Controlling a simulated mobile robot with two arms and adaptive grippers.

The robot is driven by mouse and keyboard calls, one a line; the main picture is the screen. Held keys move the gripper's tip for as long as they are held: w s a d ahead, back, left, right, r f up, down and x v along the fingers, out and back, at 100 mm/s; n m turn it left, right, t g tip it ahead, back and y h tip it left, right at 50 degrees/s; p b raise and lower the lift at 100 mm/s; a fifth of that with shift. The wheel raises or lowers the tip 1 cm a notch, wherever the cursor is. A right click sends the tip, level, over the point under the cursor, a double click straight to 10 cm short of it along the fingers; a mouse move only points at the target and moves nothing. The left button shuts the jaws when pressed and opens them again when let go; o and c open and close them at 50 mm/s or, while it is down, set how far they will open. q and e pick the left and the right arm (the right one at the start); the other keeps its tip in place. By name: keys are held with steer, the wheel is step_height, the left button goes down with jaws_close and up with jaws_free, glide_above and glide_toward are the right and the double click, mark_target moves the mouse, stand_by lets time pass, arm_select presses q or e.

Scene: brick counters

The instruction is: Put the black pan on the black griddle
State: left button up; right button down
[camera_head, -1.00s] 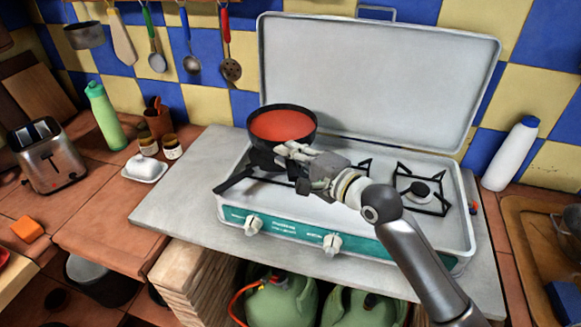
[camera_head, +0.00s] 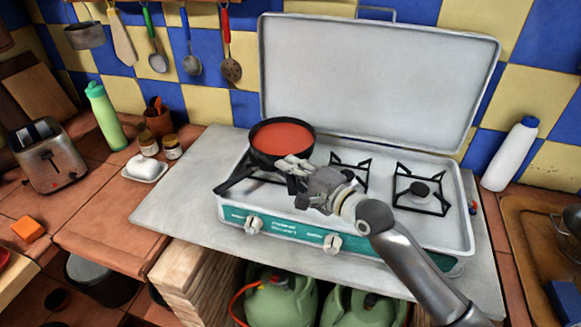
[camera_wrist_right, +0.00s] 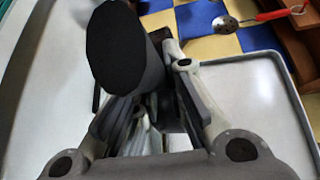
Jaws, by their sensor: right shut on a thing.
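The black pan (camera_head: 258,154) has a red inside and sits level over the left burner of the camping stove. My right gripper (camera_head: 293,165) is at the pan's near right side, shut on its handle. In the right wrist view the dark handle (camera_wrist_right: 125,50) rises between the fingers. My left gripper is not in view.
Two more burner grates, one in the middle and one at right (camera_head: 422,192), are empty. The raised stove lid (camera_head: 375,80) stands behind. A white bottle (camera_head: 510,153) stands at right; a toaster (camera_head: 48,158) and green bottle (camera_head: 105,115) at left.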

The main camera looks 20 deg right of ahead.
steer(key=c, duration=1.5)
jaws_free()
steer(key=shift+s, duration=0.1)
steer(key=shift+r, duration=0.1)
steer(key=shift+r, duration=0.3)
steer(key=shift+b+v, duration=0.9)
steer(key=shift+v, duration=5.05)
steer(key=shift+f, duration=0.1)
